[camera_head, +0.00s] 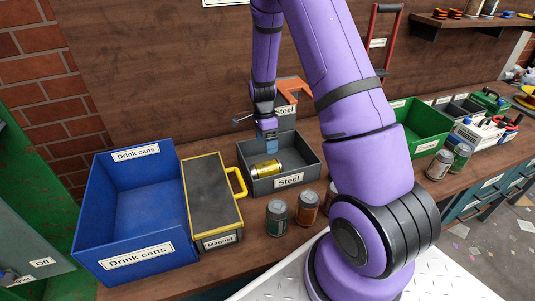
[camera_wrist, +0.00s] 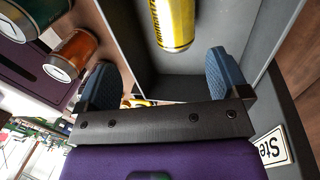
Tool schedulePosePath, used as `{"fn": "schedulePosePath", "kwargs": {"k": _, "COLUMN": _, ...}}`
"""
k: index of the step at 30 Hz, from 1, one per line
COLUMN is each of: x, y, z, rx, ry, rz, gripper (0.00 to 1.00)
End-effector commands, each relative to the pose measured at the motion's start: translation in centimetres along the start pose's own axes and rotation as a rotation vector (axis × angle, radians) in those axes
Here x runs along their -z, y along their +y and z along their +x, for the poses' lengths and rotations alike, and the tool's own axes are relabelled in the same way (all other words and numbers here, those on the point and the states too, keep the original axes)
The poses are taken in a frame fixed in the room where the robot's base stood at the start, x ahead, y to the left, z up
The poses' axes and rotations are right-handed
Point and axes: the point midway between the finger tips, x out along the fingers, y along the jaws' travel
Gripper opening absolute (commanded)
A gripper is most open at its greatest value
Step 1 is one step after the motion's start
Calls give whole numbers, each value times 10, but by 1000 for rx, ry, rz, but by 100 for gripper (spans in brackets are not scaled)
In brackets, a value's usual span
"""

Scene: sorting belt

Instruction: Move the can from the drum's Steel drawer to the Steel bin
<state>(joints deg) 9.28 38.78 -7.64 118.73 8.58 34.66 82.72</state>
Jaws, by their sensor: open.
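A yellow can with silver ends (camera_head: 266,168) lies on its side on the floor of an open grey box (camera_head: 312,165) labelled Steel on its front. In the wrist view the can (camera_wrist: 174,22) shows just beyond my fingertips, with its far end cut off by the frame. My gripper (camera_head: 271,146) points down over the box, with its blue fingers apart. In the wrist view my gripper (camera_wrist: 167,80) has nothing between its fingers. A grey panel (camera_head: 288,119) behind the box also bears a Steel label. No separate drum drawer is clearly visible.
A blue Drink cans bin (camera_head: 84,215) and a dark, yellow-edged Magnet box (camera_head: 208,190) stand left of the grey box. A green-labelled can (camera_head: 277,219) and an orange can (camera_head: 307,209) stand before it. A green bin (camera_head: 424,117) stands right, beyond my arm.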

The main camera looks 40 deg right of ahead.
Motion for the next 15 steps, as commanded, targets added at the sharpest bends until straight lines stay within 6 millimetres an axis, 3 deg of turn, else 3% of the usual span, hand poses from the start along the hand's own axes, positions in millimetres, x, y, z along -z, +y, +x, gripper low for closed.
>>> {"fn": "schedulePosePath", "kwargs": {"k": 8, "x": -3, "y": 3, "z": -27, "rx": 13, "ry": -3, "rz": -30, "gripper": 93}}
{"fn": "schedulePosePath", "kwargs": {"k": 11, "x": -10, "y": 11, "z": -51, "rx": 43, "ry": -8, "rz": -103, "gripper": 93}}
{"fn": "schedulePosePath", "kwargs": {"k": 15, "x": -23, "y": 32, "z": -100, "rx": 102, "ry": -11, "rz": -265, "gripper": 93}}
